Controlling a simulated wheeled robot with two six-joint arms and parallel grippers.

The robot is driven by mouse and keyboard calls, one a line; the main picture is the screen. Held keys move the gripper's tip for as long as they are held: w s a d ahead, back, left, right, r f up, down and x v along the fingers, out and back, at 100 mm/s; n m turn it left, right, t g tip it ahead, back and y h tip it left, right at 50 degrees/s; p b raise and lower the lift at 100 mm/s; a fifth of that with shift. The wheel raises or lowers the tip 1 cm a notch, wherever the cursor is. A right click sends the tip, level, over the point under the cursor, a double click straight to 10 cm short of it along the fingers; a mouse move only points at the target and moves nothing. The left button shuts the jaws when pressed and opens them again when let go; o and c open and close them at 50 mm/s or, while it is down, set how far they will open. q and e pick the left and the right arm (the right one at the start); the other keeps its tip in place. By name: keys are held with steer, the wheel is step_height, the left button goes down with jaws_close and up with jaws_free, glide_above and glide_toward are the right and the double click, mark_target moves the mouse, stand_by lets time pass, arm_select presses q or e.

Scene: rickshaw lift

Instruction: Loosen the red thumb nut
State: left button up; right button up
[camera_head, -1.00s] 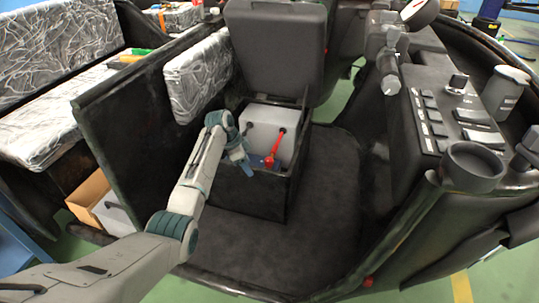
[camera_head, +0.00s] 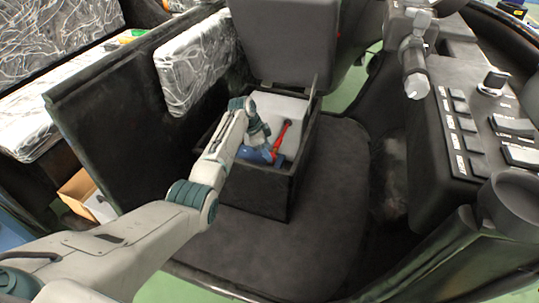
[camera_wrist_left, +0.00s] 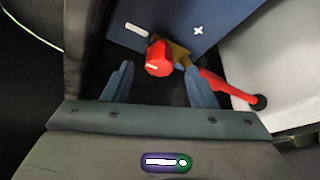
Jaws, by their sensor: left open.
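The red thumb nut (camera_wrist_left: 158,58) shows in the left wrist view on a brass-coloured clamp (camera_wrist_left: 180,54). The clamp sits at the edge of a blue battery (camera_wrist_left: 222,18) with white plus and minus marks. A red cable (camera_wrist_left: 228,88) runs from the clamp to the right. My left gripper (camera_wrist_left: 159,74) is open, one finger on each side of the nut, with gaps visible. In the head view my left gripper (camera_head: 262,146) reaches into the open box, over the blue battery beside the red cable (camera_head: 282,136); it seems to hide the nut there.
The black box (camera_head: 262,186) has its dark seat lid (camera_head: 285,40) raised behind it. A white block (camera_head: 284,108) fills the box's rear. A dark side panel (camera_head: 120,120) stands left, a control console (camera_head: 465,125) right. The dark floor (camera_head: 320,215) in front is clear.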

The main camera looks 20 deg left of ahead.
arm_select(q)
steer(key=shift+x, duration=1.25)
arm_select(e)
steer(key=shift+w+a+f+t, duration=0.2)
steer(key=shift+a+t, duration=0.05)
steer(key=shift+t, duration=0.05)
